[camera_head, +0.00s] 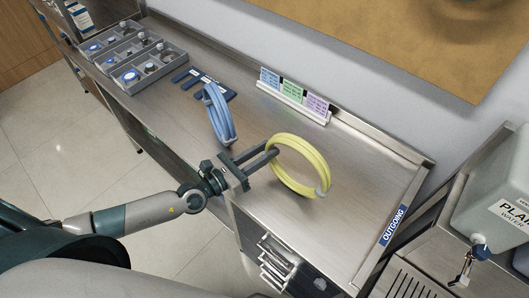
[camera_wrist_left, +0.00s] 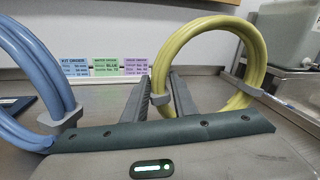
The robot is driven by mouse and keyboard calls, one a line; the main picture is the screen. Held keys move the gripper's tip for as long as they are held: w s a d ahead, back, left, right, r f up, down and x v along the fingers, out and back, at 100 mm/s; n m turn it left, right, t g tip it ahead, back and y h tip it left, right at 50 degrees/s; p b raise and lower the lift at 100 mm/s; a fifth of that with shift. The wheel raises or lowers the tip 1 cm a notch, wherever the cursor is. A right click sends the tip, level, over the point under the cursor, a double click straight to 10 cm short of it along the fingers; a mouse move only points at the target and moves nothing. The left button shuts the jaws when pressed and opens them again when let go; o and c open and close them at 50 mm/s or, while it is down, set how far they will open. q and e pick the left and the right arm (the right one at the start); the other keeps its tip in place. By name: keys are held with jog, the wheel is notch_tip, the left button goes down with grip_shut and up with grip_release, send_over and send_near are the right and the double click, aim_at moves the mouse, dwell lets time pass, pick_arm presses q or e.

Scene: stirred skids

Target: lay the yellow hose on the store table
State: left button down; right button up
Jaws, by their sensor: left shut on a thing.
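The yellow hose (camera_head: 321,170) is a coiled ring with grey bands. It stands roughly on edge over the right part of the steel table (camera_head: 370,180). My left gripper (camera_head: 272,151) reaches in from the left and is shut on the coil's near-left side. In the left wrist view the yellow hose (camera_wrist_left: 254,50) rises between and beyond the two dark fingers (camera_wrist_left: 168,95). I cannot tell whether its lower edge touches the table. My right gripper is in neither view.
Grey trays (camera_head: 140,62) with small parts stand at the far left. A rack of coloured cards (camera_head: 292,98) is at the back. A label reading OUTGOING (camera_head: 393,225) marks the right edge. A water container (camera_head: 495,190) stands beyond it.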

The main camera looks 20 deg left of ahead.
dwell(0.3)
pick_arm(q)
jog(key=shift+f+b, duration=0.3)
jog(key=shift+b, duration=0.05)
jog(key=c, duration=1.4)
grip_release()
jog(key=b+v, duration=0.5)
jog(key=v, duration=0.7)
jog(key=shift+r, duration=0.25)
